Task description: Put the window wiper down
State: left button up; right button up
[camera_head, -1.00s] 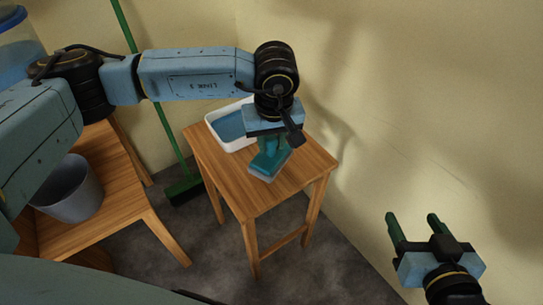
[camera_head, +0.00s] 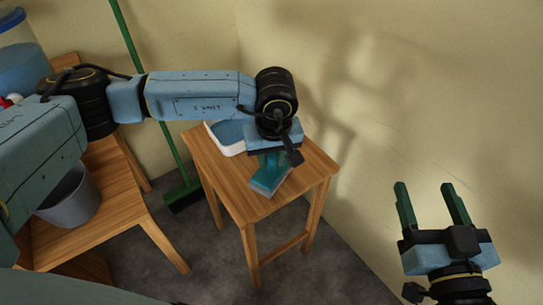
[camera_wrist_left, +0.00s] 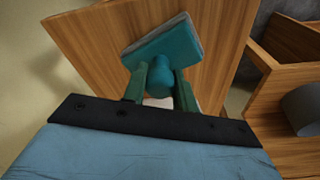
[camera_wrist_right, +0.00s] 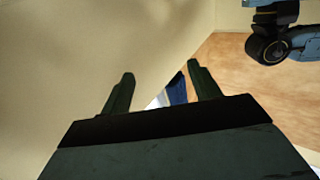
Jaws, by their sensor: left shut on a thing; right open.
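The window wiper (camera_head: 268,181) is teal with a flat rectangular head. My left gripper (camera_head: 271,158) is shut on its handle, above the small wooden table (camera_head: 300,178). In the left wrist view the wiper (camera_wrist_left: 164,42) shows its wide head beyond the fingers of my left gripper (camera_wrist_left: 160,85), against the table top (camera_wrist_left: 205,80). I cannot tell whether the head touches the table. Most of the handle is hidden by the gripper. My right gripper (camera_head: 432,205) is open and empty at the right, away from the table. Its spread fingers also show in the right wrist view (camera_wrist_right: 160,92).
A white tray (camera_head: 213,139) with blue inside stands at the table's back left, partly hidden by my left arm. A green broom (camera_head: 177,160) leans at the wall. The table's front right is bare.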

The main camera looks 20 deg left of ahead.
jog(key=shift+r, duration=0.15)
pick_arm(q)
jog(key=o, duration=0.9)
pick_arm(e)
jog(key=shift+a+r, duration=0.1)
jog(key=shift+r, duration=0.05)
